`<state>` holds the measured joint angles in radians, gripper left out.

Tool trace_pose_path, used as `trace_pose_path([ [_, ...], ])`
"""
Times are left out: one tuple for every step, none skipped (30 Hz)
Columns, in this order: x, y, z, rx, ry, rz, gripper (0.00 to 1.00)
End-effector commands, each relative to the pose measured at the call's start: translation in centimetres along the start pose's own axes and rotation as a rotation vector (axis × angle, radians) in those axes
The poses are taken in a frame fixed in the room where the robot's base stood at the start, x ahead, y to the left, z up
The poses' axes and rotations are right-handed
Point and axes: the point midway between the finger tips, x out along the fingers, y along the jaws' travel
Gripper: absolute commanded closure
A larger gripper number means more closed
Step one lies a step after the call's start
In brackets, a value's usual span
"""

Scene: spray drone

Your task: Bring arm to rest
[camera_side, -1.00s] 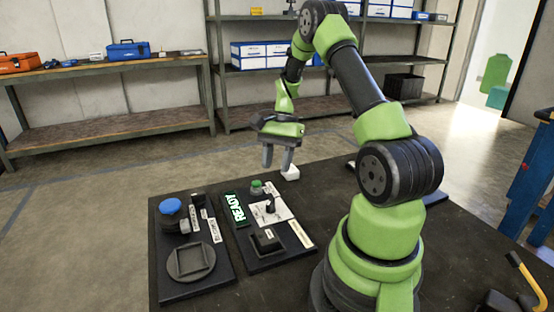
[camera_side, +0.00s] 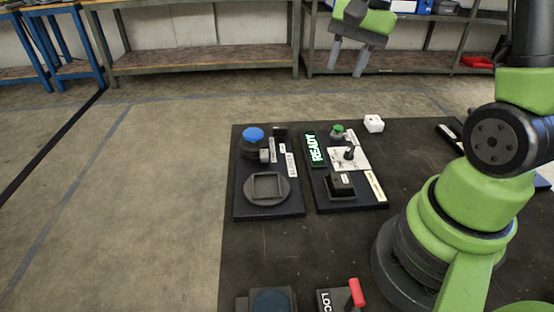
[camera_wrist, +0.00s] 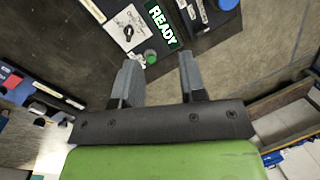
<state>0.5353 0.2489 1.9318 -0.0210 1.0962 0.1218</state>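My gripper (camera_side: 347,58) hangs in the air above and behind the table's far edge in the side view, with its two grey fingers apart and nothing between them. In the wrist view the fingers (camera_wrist: 160,80) are also spread and empty. Below it, the right panel (camera_side: 350,205) carries a lit green READY sign (camera_side: 315,149), a green button (camera_side: 338,130), a small black lever (camera_side: 349,153) and a black square block (camera_side: 340,186). The left panel (camera_side: 240,205) has a blue knob (camera_side: 253,135) and a round grey plate with a square frame (camera_side: 267,188).
A small white block (camera_side: 373,123) sits near the dark table's (camera_side: 300,255) far edge. A red-handled lever (camera_side: 356,293) and a round dark pad (camera_side: 270,301) are at the near edge. Shelving (camera_side: 200,60) stands behind, across open floor. The table's middle is bare.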

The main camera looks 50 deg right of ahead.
Motion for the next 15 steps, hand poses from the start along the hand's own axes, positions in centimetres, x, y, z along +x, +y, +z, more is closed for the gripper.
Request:
trace_pose_path([
  [-1.4,-0.7,2.0,-0.083,0.041,-0.025,0.62],
  [-2.0,-1.0,3.1,-0.126,0.061,-0.039,0.62],
  [-2.8,-1.2,4.5,-0.184,0.088,-0.057,0.62],
  [-3.4,-1.3,5.6,-0.228,0.108,-0.072,0.62],
  [-3.9,-1.3,6.7,-0.272,0.128,-0.088,0.62],
  [-4.5,-1.3,8.1,-0.329,0.154,-0.110,0.62],
  [-4.9,-1.1,9.1,-0.371,0.172,-0.127,0.62],
  [-5.3,-1.0,10.1,-0.413,0.192,-0.144,0.62],
  [-5.7,-0.7,11.4,-0.469,0.216,-0.168,0.62],
  [-6.0,-0.4,12.3,-0.509,0.233,-0.187,0.62],
  [-6.2,-0.1,13.1,-0.546,0.250,-0.205,0.62],
  [-6.4,0.3,14.1,-0.592,0.270,-0.228,0.62],
  [-6.5,0.6,14.8,-0.624,0.283,-0.244,0.62],
  [-6.6,0.9,15.3,-0.654,0.296,-0.260,0.62],
  [-6.7,1.3,16.0,-0.688,0.311,-0.279,0.62],
])
